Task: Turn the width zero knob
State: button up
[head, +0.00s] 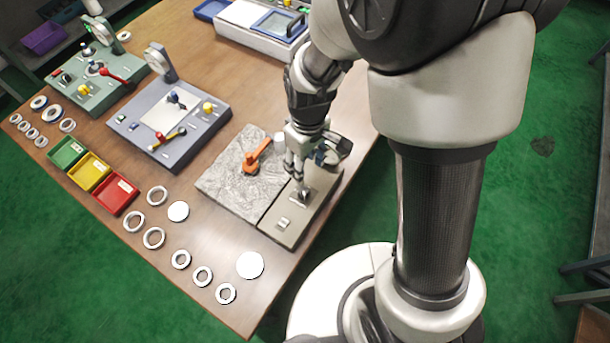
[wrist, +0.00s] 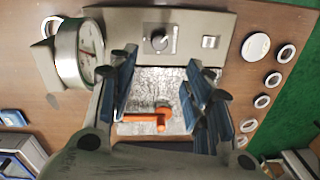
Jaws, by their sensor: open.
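The width zero knob appears to be the dark round knob (wrist: 159,40) on the grey panel (wrist: 120,20). In the wrist view it sits beyond and between my fingertips, with nothing touching it. In the head view the grey panel (head: 275,228) runs along the right side of a grey stone plate, and the knob (head: 304,196) shows just below my fingers. My gripper (head: 298,178) points down over the panel. In the wrist view my gripper (wrist: 162,64) is open and empty, its blue-padded fingers wide apart.
An orange lever (wrist: 150,119) lies on the stone plate (head: 225,180). A dial gauge (wrist: 80,52) stands close left of my fingers in the wrist view. A small switch (wrist: 209,42) is on the panel. Several rings and discs (head: 250,265) lie nearby; coloured bins (head: 115,195) are farther left.

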aim_at(304, 191)
notch_tip(304, 191, down, 14)
jog(key=b, duration=0.3)
jog(key=shift+s+a+b, duration=0.15)
jog(key=shift+b, duration=0.15)
jog(key=c, duration=1.1)
